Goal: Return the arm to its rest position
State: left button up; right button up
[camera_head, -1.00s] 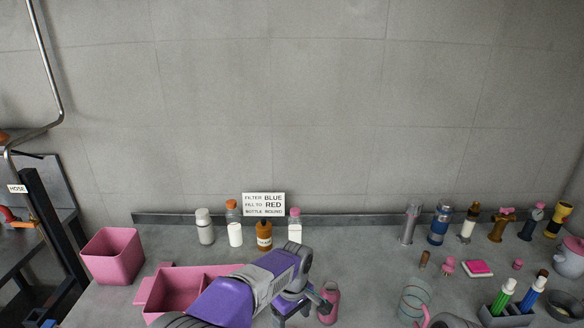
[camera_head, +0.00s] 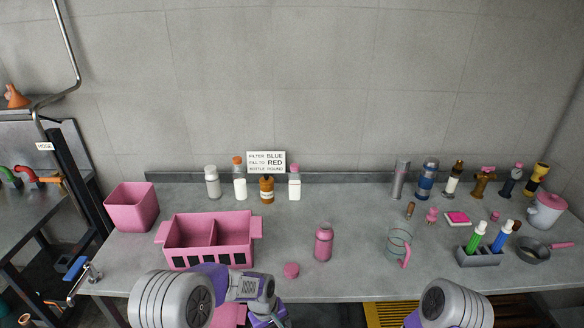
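My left arm comes in at the bottom of the head view, its wrist in front of the counter's front edge. My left gripper (camera_head: 268,318) is at the bottom edge, mostly cut off, and its fingers cannot be read. My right arm shows only as a rounded grey link at the bottom right; its gripper is out of view. A pink bottle (camera_head: 323,243) stands upright on the counter (camera_head: 350,215), apart from my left arm. A round pink lid (camera_head: 291,270) lies to its left near the front edge.
A pink divided bin (camera_head: 210,262) and a pink square bin (camera_head: 131,207) stand on the left. Several bottles stand by a sign (camera_head: 266,162) at the back. A glass jug (camera_head: 398,246), a marker holder (camera_head: 478,257) and a pan (camera_head: 534,252) are on the right.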

pick_arm(q)
jog(key=s+a+f+m+h, duration=0.1)
jog(key=s+a+f, duration=0.1)
jog(key=s+f, duration=0.4)
jog(key=s+a+f+m+t+h, duration=0.1)
jog(key=s+f, duration=0.5)
jog(key=s, duration=0.7)
jog(key=shift+a+f+m, duration=0.25)
jog(key=shift+a+m, duration=0.25)
jog(key=shift+a, duration=0.35)
